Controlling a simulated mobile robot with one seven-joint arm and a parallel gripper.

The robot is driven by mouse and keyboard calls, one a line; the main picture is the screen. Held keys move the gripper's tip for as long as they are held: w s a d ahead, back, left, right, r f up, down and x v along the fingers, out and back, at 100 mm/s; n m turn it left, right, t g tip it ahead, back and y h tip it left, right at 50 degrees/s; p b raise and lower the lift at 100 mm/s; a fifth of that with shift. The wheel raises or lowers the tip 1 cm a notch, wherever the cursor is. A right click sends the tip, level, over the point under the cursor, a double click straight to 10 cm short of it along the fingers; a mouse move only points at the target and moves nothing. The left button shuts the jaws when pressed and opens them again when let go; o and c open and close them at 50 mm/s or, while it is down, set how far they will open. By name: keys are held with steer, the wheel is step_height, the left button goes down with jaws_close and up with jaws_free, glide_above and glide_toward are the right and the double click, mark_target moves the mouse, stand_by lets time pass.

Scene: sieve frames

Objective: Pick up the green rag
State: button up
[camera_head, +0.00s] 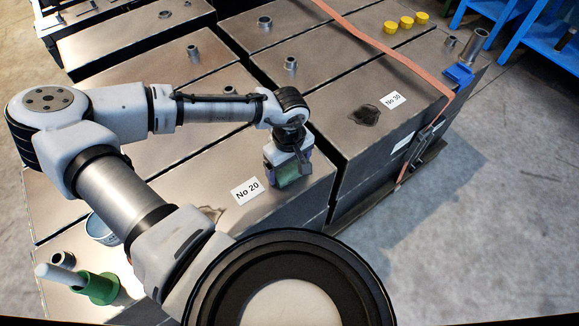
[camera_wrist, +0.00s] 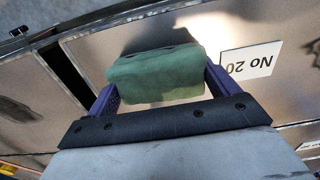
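The green rag (camera_wrist: 157,75) is a folded, dull green bundle between the two purple fingers of my gripper (camera_wrist: 160,83) in the wrist view. It nearly fills the space between them, with a finger close along each side. I cannot tell whether the fingers press on it. In the head view the rag (camera_head: 290,174) shows between the fingertips of my gripper (camera_head: 288,168), at the end of the metal box marked "No 20" (camera_head: 247,190). Whether the rag rests on the box top or hangs just above it is unclear.
A box marked "No 30" (camera_head: 378,112) with a dark stain stands to the right. An orange strap (camera_head: 385,50) crosses the boxes. Yellow caps (camera_head: 406,22), a blue piece (camera_head: 459,74) and metal pipe fittings stand on top. A green fitting (camera_head: 98,288) is at lower left.

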steer(key=c, duration=0.4)
step_height(320, 180, up, 20)
steer(key=shift+p, duration=0.35)
steer(key=o, duration=0.4)
steer(key=shift+c, duration=1.4)
